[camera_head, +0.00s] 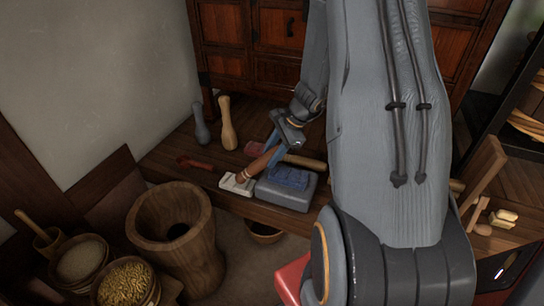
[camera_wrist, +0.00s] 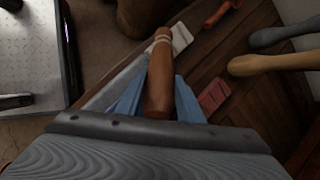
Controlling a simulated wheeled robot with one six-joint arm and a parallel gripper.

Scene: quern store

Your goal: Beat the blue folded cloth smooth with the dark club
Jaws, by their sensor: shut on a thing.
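The blue folded cloth (camera_head: 291,177) lies on top of a grey block (camera_head: 288,195) on the low wooden bench. My gripper (camera_head: 274,152) is shut on a dark reddish-brown club (camera_head: 261,164) with pale rings near its far end. The club also shows in the wrist view (camera_wrist: 158,80), between the blue fingers (camera_wrist: 158,98). It slants down leftward, beside the cloth in the head view, its ringed end over or near a white block (camera_head: 237,184). I cannot tell whether it touches anything. The cloth is not clearly visible in the wrist view.
A wooden mortar (camera_head: 175,235) and grain baskets (camera_head: 126,283) stand in front.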

